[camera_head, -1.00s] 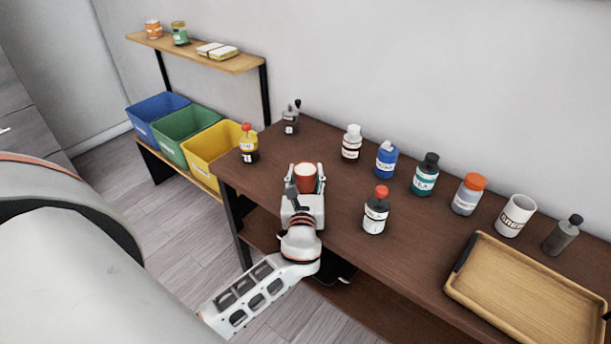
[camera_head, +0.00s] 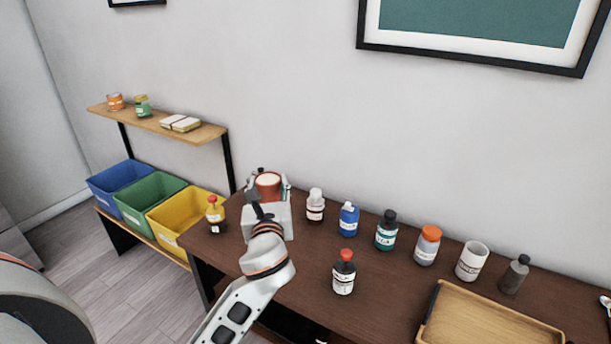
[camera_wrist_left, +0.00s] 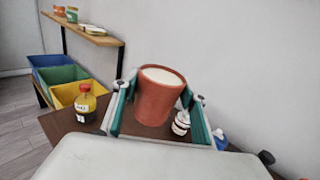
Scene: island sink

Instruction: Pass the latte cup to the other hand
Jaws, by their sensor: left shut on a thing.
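The latte cup (camera_head: 267,187) is reddish-brown with a pale creamy top. In the head view it is at the far end of my left arm, over the left end of the dark wooden table. My left gripper (camera_head: 268,190) is shut on it, one finger on each side. The left wrist view shows the cup (camera_wrist_left: 158,97) upright, slightly tilted in the picture, between the teal-lined fingers (camera_wrist_left: 160,105). The cup's lower part is partly hidden by the gripper in the head view. My right gripper is not in view.
Several bottles stand on the table (camera_head: 300,290), including a red-capped dark one (camera_head: 344,272) and a yellow one (camera_head: 215,214). A white mug (camera_head: 472,261) and wooden tray (camera_head: 490,325) are at right. Coloured bins (camera_head: 150,195) and a shelf (camera_head: 160,122) stand left. A wall is behind.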

